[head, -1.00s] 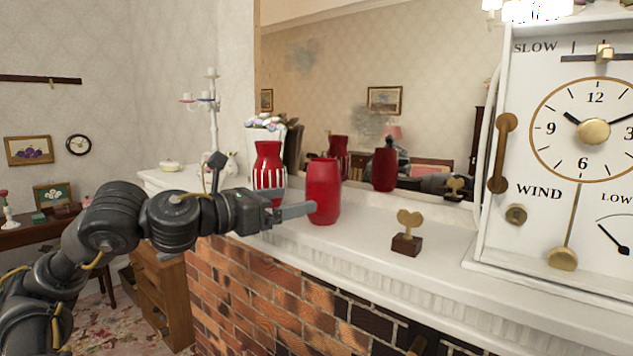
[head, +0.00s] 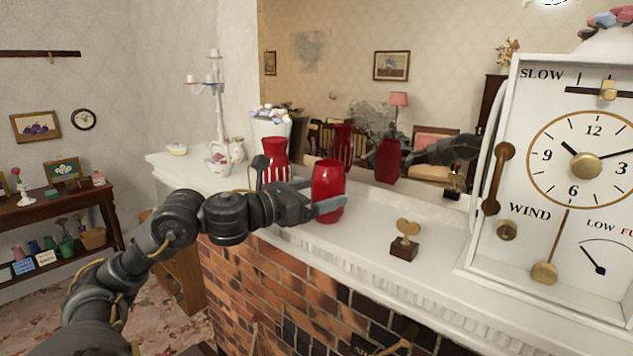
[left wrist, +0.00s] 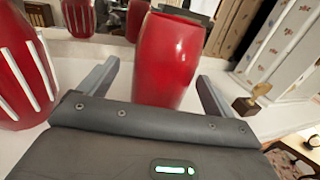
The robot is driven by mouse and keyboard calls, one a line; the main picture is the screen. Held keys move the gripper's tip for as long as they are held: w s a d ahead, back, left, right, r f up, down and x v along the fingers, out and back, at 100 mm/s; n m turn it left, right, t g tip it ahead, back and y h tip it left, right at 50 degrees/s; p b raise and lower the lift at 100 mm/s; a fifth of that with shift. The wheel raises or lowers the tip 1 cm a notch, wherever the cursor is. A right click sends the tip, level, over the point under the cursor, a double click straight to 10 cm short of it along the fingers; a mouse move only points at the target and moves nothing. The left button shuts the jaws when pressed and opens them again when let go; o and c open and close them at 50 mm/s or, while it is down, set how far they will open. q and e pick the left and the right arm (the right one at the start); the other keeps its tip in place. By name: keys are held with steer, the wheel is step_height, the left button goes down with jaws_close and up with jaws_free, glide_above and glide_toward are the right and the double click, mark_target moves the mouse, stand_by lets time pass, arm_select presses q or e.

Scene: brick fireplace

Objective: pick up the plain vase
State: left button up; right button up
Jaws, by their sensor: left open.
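The plain red vase (head: 328,178) stands upright on the white mantel. My left gripper (head: 318,200) is open at the vase, with one finger crossing in front of its lower part in the head view. In the left wrist view the plain vase (left wrist: 168,58) stands between the two spread fingers of my left gripper (left wrist: 160,72). I cannot tell whether a finger touches it. A striped red and white vase (head: 274,162) stands to its left, partly behind my arm; it also shows in the left wrist view (left wrist: 22,70). My right gripper is not in view.
A gold key on a wooden block (head: 405,240) stands right of the vase. A large white clock (head: 500,235) stands farther right. A mirror (head: 345,85) is close behind, reflecting both vases. A white candelabrum (head: 219,110) and teapot (head: 217,158) stand at the left.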

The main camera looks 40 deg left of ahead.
mark_target(334, 191)
arm_select(q)
steer(key=p+x, duration=0.1)
steer(key=x, duration=0.1)
steer(key=d+x, duration=0.1)
steer(key=shift+w+f+p, duration=0.1)
steer(key=shift+w+p, duration=0.2)
steer(key=shift+p, duration=0.05)
steer(key=shift+w+f, duration=0.15)
steer(key=shift+w, duration=0.05)
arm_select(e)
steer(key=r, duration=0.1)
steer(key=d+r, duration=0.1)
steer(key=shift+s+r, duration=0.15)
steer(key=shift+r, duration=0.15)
arm_select(q)
steer(key=shift+s, duration=0.1)
steer(key=shift+c, duration=0.2)
steer(key=c, duration=1.2)
steer(key=shift+c, duration=0.3)
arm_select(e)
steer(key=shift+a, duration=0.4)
